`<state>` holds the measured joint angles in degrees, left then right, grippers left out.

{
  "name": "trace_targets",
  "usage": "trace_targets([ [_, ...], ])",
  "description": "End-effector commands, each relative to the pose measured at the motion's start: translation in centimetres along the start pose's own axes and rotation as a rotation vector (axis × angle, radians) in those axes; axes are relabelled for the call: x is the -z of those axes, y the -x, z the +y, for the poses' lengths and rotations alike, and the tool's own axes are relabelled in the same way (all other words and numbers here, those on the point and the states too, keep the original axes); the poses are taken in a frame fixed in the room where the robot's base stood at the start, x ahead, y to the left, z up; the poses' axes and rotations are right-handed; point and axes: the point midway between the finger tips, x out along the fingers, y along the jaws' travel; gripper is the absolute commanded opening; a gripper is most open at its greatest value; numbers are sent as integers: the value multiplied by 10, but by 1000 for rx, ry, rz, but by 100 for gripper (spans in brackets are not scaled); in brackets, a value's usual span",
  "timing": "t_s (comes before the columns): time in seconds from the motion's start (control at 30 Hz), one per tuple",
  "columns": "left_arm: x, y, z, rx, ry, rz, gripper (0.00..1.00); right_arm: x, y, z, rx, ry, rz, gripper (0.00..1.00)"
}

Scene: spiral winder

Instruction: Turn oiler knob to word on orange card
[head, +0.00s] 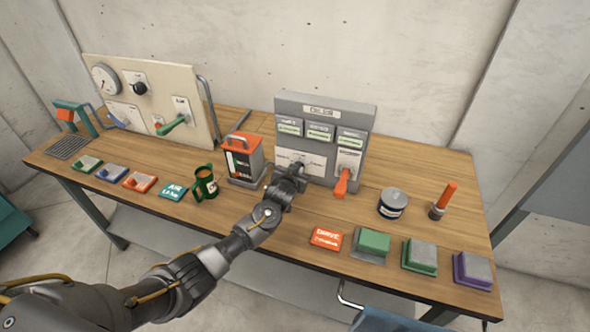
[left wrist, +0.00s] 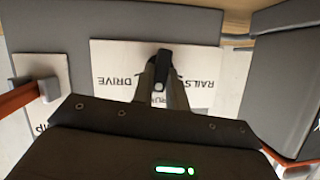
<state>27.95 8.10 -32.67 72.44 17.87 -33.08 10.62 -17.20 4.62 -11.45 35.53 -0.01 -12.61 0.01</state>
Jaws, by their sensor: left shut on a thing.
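The orange card (head: 327,239) lies on the table's front part; its top word reads DRIVE, with a smaller line below. The grey control box (head: 325,104) stands at the back and carries a white dial plate (head: 318,161). In the left wrist view the plate (left wrist: 111,57) appears upside down, with DRIVE left, RAILS right and a partly covered word between them. My left gripper (head: 297,170) is at this plate, shut on the small black knob (left wrist: 162,58). The fingers hide part of the knob, and I cannot tell which word it points at. My right gripper is not in view.
An orange lever (head: 342,184) hangs on the box just right of the dial. A round tin (head: 393,203) and several coloured blocks are to the right.

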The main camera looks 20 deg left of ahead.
Motion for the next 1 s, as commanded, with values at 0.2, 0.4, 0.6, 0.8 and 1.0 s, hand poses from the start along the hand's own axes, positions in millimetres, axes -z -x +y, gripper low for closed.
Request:
trace_targets([
  [0.2, 2, 0, 4, 77, -187, 2, 0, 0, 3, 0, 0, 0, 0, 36],
  [0.4, 1, 0, 6, 151, -364, 2, 0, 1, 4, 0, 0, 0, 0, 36],
  [0.6, -1, -1, 7, 225, -540, 2, 0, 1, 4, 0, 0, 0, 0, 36],
  [0.8, -2, -2, 8, 295, -707, 3, 0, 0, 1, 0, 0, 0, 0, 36],
  [1.0, -4, -3, 9, 354, -848, 2, 0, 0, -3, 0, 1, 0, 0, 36],
])
